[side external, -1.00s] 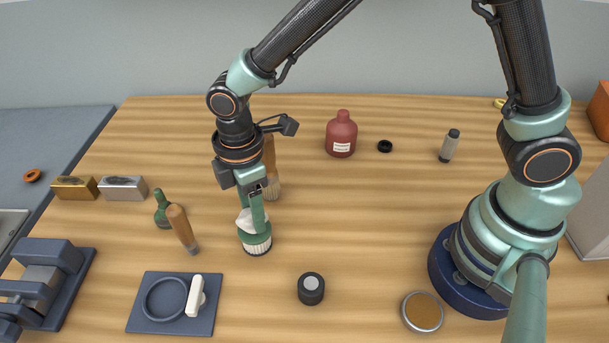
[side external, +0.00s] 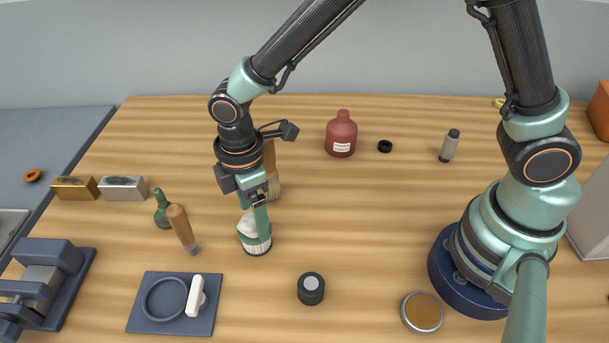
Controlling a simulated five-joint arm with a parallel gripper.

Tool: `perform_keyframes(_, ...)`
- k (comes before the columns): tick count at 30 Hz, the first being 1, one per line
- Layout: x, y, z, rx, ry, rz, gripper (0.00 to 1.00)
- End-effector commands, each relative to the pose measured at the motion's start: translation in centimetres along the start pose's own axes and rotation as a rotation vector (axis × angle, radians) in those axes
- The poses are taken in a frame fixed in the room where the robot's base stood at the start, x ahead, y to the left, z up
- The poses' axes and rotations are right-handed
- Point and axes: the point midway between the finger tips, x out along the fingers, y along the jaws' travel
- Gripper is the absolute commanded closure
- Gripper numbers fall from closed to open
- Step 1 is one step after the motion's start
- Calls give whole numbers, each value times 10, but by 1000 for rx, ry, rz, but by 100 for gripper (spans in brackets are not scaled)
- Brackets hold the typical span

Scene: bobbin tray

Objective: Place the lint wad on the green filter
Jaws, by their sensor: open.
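The green filter (side external: 258,248) is a short round piece with a green top and pale ribbed sides, standing upright on the wooden table left of centre. The white lint wad (side external: 247,227) rests on top of it, partly hidden by a finger. My gripper (side external: 253,218) points down over the filter, with its green fingers apart around the wad. The near finger passes in front of the wad's right side and reaches close to the filter's top. The far finger is mostly hidden, so I cannot tell if either finger touches the wad.
A wooden-handled brush (side external: 271,180) stands just behind my gripper. A second brush (side external: 182,229) and a green bottle (side external: 162,210) are to the left.

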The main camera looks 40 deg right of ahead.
Motion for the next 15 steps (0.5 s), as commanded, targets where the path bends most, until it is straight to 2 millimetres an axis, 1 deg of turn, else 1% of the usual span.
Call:
perform_keyframes(5,-26,1,-1,0,5,5,15)
perform_keyframes(12,-77,2,0,0,6,5,15)
perform_keyframes(15,-94,2,0,0,5,4,15)
